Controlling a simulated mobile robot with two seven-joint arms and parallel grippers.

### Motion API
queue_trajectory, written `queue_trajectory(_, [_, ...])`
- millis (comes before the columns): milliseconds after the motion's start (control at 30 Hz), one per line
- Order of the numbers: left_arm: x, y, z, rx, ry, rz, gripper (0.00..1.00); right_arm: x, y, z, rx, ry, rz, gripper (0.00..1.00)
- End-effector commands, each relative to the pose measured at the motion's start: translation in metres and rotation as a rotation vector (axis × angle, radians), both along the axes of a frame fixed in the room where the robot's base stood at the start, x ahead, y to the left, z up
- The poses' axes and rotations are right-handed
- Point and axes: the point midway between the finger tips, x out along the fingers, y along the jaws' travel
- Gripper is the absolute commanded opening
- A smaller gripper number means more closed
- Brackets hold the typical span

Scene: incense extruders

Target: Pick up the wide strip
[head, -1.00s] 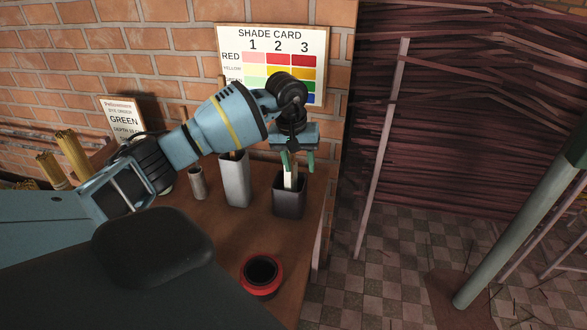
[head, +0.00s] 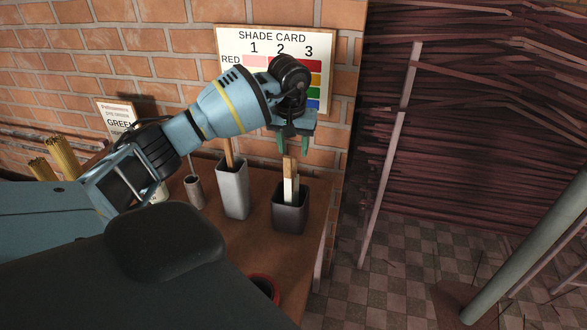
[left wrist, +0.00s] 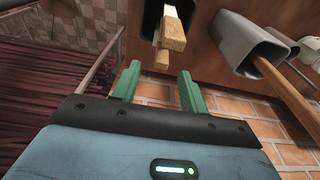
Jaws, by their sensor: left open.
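The dark square cup (head: 289,217) stands near the table's right end, with two pale strips (head: 291,186) upright in it. In the left wrist view the strips' wooden ends (left wrist: 173,33) point towards me, one in front of the other. I cannot tell for sure which one is the wide strip. My left gripper (head: 292,146) is open and empty just above the strip tops, fingers pointing down. In the left wrist view its green fingers (left wrist: 159,74) are apart, with the strip ends beyond the gap. My right gripper is not in view.
A pale grey cup (head: 233,192) with a wooden stick stands left of the dark cup, and a small cylinder (head: 194,191) further left. The shade card (head: 272,62) hangs on the brick wall behind. A red pot (head: 266,284) is partly hidden by my arm at the front.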

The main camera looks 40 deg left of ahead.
Motion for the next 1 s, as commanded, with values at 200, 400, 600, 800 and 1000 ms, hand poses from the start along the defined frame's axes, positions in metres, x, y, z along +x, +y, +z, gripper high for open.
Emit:
queue_trajectory(200, [0.002, 0.001, -0.019, 0.001, 0.001, -0.001, 0.44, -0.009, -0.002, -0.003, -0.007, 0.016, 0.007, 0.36])
queue_trajectory(400, [0.002, 0.002, -0.027, 0.000, 0.003, -0.001, 0.44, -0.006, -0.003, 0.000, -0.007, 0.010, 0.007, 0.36])
queue_trajectory(600, [0.003, 0.004, -0.054, -0.002, 0.001, 0.000, 0.44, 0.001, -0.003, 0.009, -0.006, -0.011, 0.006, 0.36])
queue_trajectory(800, [0.006, 0.006, -0.070, 0.000, 0.001, 0.000, 0.44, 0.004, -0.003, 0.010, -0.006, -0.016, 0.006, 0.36])
queue_trajectory(1000, [0.006, 0.006, -0.071, 0.000, 0.001, 0.000, 0.44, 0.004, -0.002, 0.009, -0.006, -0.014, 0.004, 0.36])
